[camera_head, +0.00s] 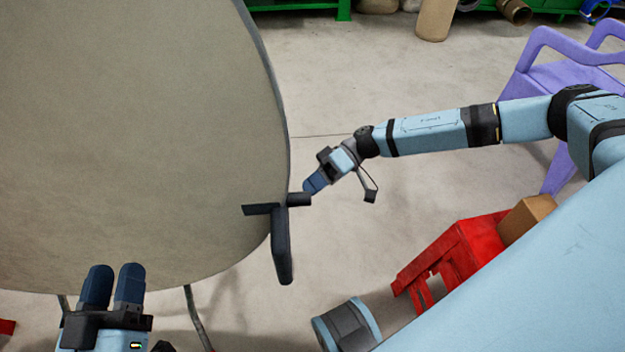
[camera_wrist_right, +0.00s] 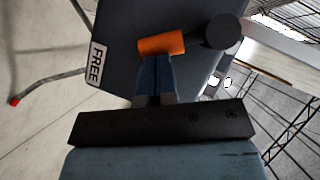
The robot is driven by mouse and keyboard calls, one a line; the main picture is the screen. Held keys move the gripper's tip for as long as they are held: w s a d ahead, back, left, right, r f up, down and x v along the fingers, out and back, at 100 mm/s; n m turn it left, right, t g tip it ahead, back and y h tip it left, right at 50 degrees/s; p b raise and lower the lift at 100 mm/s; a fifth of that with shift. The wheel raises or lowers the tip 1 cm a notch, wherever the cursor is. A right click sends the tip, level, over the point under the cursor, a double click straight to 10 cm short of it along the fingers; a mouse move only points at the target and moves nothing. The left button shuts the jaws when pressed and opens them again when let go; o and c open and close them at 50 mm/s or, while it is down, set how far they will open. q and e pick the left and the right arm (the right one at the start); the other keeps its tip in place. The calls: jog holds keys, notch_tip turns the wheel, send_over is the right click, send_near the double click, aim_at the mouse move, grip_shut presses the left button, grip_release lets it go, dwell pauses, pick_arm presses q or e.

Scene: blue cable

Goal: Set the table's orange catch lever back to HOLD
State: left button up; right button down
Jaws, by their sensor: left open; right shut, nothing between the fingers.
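The orange catch lever (camera_wrist_right: 160,45) shows in the right wrist view, running left from a dark round piece (camera_wrist_right: 222,32) on a dark grey panel (camera_wrist_right: 125,30). A white label reading FREE (camera_wrist_right: 95,65) is on the panel's left edge; no HOLD label is visible. My right gripper (camera_wrist_right: 155,62) is shut and empty, its tips right at the lever's lower side; I cannot tell if they touch. In the head view, the right gripper (camera_head: 310,187) is beside the dark bracket (camera_head: 282,245) at the table's edge, where the lever is hidden. My left gripper (camera_head: 113,280) is open and empty.
The round beige table (camera_head: 140,130) fills the left of the head view. A red step stool (camera_head: 455,255), a cardboard box (camera_head: 527,215) and a purple chair (camera_head: 560,75) stand at the right. Bare floor lies between the table and the chair.

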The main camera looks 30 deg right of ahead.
pick_arm(q)
jog(key=s+a+f+g+y+p, duration=0.2)
jog(key=a+f+g+y+p, duration=0.3)
jog(key=f+p, duration=0.4)
jog(key=shift+s+a+g+p, duration=0.35)
jog(key=shift+a+p, duration=0.2)
jog(key=shift+p, duration=1.3)
pick_arm(e)
jog(key=s+a+f+m+g+y, duration=0.1)
jog(key=s+a+f+m+y, duration=0.2)
jog(key=s+m+y, duration=0.1)
jog(key=shift+s+m+g, duration=0.3)
jog(key=shift+s+m, duration=0.6)
pick_arm(q)
jog(key=shift+f, duration=0.2)
pick_arm(e)
jog(key=shift+f, duration=0.1)
pick_arm(q)
jog(key=shift+f, duration=0.25)
pick_arm(e)
jog(key=shift+s, duration=0.1)
pick_arm(q)
jog(key=shift+r, duration=0.2)
jog(key=shift+w, duration=0.1)
pick_arm(e)
jog(key=shift+f, duration=0.1)
